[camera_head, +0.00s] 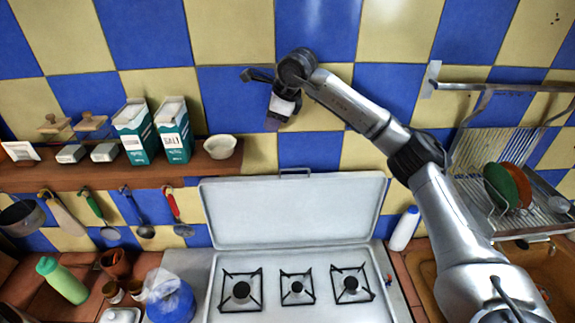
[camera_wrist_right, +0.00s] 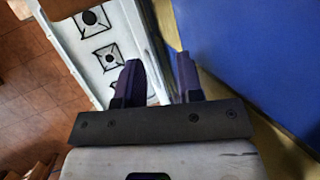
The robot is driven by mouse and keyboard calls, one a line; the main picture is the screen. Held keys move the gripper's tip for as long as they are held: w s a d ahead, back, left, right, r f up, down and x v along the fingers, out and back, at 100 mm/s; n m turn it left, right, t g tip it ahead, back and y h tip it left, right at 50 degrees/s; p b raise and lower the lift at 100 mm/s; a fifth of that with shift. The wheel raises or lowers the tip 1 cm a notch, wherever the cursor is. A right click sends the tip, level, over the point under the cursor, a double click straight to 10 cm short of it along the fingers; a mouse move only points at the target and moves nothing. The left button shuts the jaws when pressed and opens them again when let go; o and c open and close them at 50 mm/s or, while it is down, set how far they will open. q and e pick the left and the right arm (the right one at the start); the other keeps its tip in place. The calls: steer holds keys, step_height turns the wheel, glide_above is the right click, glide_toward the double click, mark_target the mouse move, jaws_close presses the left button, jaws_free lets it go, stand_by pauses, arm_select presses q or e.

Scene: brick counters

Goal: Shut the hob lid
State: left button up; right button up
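The hob lid (camera_head: 290,212) is a pale grey panel that stands raised behind the hob, leaning towards the tiled wall. A small dark handle (camera_head: 294,172) sits at its top edge. The white hob (camera_head: 268,300) below it has three black burners and is uncovered. The hob also shows in the right wrist view (camera_wrist_right: 108,78), at upper left. My right gripper (camera_head: 272,123) is above the lid's top edge, close to the wall and apart from the lid. In the right wrist view its two dark fingers (camera_wrist_right: 161,80) are spread with nothing gripped. My left gripper is out of view.
A wooden shelf (camera_head: 75,179) with salt boxes, jars and a bowl (camera_head: 220,147) is left of the lid, utensils hanging below. A dish rack (camera_head: 508,180) with plates is at right. A white bottle (camera_head: 404,229) stands just right of the lid.

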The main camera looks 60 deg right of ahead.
steer(key=s+d+f+g+h, duration=0.1)
steer(key=s+d+f+g, duration=0.1)
steer(key=s+g, duration=0.35)
steer(key=n+t, duration=0.1)
glide_toward(294, 170)
steer(key=f, duration=0.5)
steer(key=d+f, duration=0.1)
steer(key=f, duration=0.2)
steer(key=shift+w, duration=0.35)
jaws_close()
